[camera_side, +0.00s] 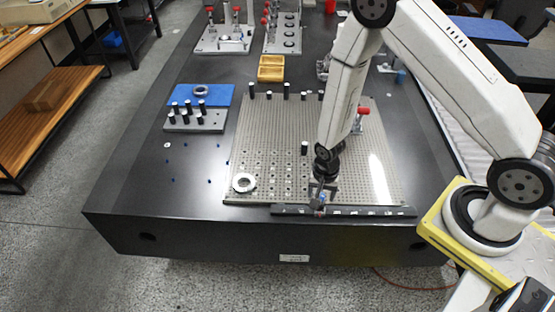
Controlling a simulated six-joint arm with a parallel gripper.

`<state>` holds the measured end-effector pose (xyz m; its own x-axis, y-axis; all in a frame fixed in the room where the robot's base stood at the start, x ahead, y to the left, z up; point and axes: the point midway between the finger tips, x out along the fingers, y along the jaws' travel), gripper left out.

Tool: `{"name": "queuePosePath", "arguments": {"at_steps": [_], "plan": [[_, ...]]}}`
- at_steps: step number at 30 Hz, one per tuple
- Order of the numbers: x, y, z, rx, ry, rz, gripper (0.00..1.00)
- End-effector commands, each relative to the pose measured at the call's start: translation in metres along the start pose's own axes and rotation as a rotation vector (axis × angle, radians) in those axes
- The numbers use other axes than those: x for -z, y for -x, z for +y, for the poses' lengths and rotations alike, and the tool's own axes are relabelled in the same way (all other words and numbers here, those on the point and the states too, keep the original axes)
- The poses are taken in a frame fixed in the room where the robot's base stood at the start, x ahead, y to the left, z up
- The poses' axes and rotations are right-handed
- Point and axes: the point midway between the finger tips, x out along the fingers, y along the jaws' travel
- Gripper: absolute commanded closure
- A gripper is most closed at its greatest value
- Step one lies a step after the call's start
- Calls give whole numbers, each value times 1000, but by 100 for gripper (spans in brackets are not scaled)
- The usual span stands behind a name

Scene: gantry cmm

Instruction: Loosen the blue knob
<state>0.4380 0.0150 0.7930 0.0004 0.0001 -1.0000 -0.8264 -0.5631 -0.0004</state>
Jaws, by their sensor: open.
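My gripper (318,197) points down at the front edge of the perforated metal plate (270,140). It is open, and its fingers are small in this view. A small blue thing that looks like the blue knob (323,196) shows right at the fingertips, above a dark slotted bar (380,211) along the plate's front edge. I cannot tell whether the fingers touch the knob, since the gripper partly hides it.
A metal ring (244,182) lies on the plate's front left corner. A grey block with black pegs (196,124), a blue mat (219,90) and a yellow tray (271,68) are farther back. A red-topped clamp (361,112) stands behind my arm.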

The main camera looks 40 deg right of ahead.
Motion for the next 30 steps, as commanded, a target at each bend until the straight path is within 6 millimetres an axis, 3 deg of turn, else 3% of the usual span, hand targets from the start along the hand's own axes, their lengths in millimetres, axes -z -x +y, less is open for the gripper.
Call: {"name": "queuePosePath", "arguments": {"at_steps": [6, 12, 13, 30], "plan": [[0, 0, 0, 0, 0, 0, 31], [0, 0, 0, 0, 0, 0, 94], [0, 0, 0, 0, 0, 0, 100], [0, 0, 0, 0, 102, 0, 100]]}}
